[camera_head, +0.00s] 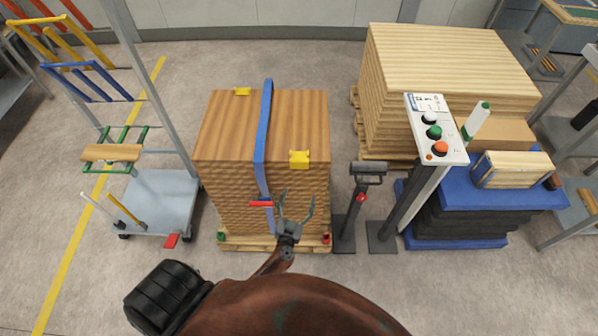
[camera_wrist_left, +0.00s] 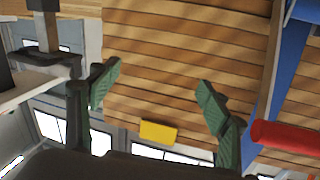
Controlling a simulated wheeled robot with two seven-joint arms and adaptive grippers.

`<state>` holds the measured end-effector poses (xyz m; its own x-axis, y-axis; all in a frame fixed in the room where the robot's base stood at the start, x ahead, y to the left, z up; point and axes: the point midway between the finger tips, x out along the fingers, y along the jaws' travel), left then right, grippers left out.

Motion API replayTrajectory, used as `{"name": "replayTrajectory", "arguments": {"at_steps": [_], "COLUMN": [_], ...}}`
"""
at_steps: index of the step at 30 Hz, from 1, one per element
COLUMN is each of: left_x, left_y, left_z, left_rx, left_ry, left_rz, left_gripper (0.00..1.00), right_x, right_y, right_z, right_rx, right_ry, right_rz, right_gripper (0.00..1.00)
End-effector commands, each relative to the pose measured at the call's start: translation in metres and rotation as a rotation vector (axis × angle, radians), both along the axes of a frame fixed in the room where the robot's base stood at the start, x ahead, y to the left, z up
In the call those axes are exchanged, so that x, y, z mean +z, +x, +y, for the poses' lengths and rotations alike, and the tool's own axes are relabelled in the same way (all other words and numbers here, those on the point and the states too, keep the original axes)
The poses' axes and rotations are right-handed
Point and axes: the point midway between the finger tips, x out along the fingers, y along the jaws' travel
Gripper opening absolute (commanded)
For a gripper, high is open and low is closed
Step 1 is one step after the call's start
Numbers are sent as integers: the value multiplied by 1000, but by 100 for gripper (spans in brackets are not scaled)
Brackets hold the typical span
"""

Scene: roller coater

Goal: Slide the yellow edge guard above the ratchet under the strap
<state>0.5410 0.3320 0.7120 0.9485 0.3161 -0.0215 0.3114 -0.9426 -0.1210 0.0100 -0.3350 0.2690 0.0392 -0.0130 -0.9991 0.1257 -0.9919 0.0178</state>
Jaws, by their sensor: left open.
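A yellow edge guard (camera_head: 300,159) sits on the front top edge of the strapped wood stack (camera_head: 300,125), to the right of the blue strap (camera_head: 264,125) and apart from it. The guard also shows in the left wrist view (camera_wrist_left: 158,132), beyond and between my fingertips. The ratchet's red handle (camera_head: 261,204) is on the strap at the stack's front face; it shows at the right in the wrist view (camera_wrist_left: 285,136). A second yellow guard (camera_head: 243,91) sits on the far top edge, left of the strap. My left gripper (camera_head: 296,209) is open and empty, right of the ratchet and below the near guard.
A post with a display (camera_head: 367,175) and a button console (camera_head: 436,130) stand close right of the stack. A blue-topped platform (camera_head: 510,195) and a taller board stack (camera_head: 435,60) are farther right. A cart (camera_head: 160,195) stands left. Floor in front is partly clear.

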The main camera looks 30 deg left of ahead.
Motion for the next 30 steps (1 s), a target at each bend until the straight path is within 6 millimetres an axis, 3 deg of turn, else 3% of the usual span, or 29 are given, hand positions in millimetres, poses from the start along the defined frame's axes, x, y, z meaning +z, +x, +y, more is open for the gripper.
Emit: {"name": "replayTrajectory", "arguments": {"at_steps": [1, 3, 6, 9, 14, 23, 30], "left_x": [39, 81, 126, 151, 165, 164, 164], "left_y": [8, 12, 14, 13, 11, 12, 30], "left_z": [3, 8, 10, 8, 6, 6, 16], "left_rx": [47, 114, 183, 215, 231, 230, 229], "left_ry": [-11, -30, -62, -86, -102, -101, -100], "left_rz": [-47, -82, -96, -87, -72, -70, -72], "left_gripper": [71, 71, 71, 71, 71, 71, 71], "right_x": [3, 5, 8, 9, 10, 10, 6], "right_y": [2, 5, 8, 10, 10, 10, 8], "right_z": [0, 0, -1, -2, -5, -8, -9], "right_rx": [1, 1, 2, 3, 4, 4, 3], "right_ry": [0, 0, -1, -1, -5, -8, -9], "right_rz": [-3, -6, -10, -13, -14, -14, -11], "right_gripper": [86, 86, 86, 86, 86, 86, 86]}}
